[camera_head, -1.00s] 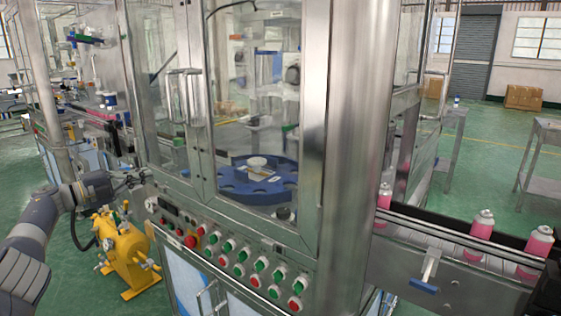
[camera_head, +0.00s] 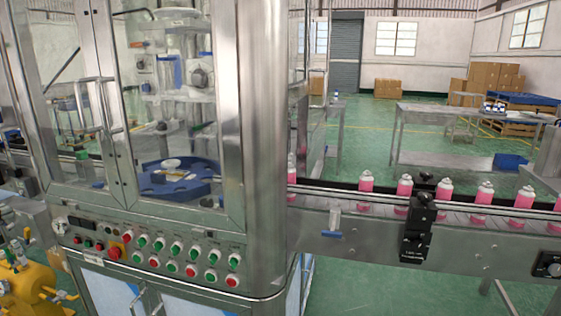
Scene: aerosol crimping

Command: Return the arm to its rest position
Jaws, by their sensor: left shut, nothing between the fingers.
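A blue round turntable (camera_head: 180,190) shows behind the glass. My right gripper is not in view.
A conveyor (camera_head: 340,215) runs right from the machine, carrying several pink cans (camera_head: 404,186). A black sensor block (camera_head: 417,225) stands at its front edge. The yellow device (camera_head: 25,285) stands at lower left. Steel tables (camera_head: 420,112) and cardboard boxes (camera_head: 387,88) are behind, with open green floor between.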

